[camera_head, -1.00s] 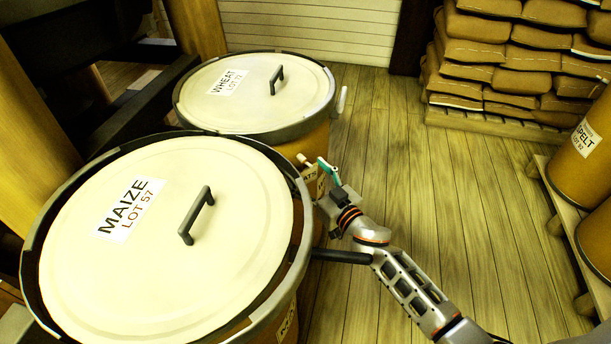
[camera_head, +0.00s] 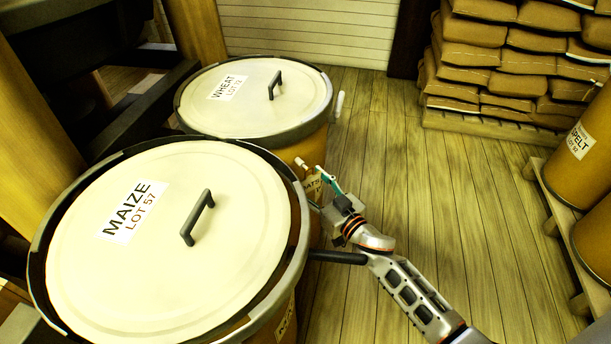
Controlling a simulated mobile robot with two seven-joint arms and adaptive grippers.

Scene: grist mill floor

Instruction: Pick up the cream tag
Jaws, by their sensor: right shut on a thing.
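My right gripper (camera_head: 328,184), with a teal finger showing, is shut on the tag. The gripper hides part of the tag, and I cannot tell whether the tag still touches the bin. My left gripper is not in view.
The maize bin (camera_head: 95,272) fills the left front, with the wheat bin (camera_head: 230,112) behind it. Stacked sacks (camera_head: 470,62) and spelt drums (camera_head: 578,140) on a pallet stand at right. The plank floor (camera_head: 470,220) between is clear.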

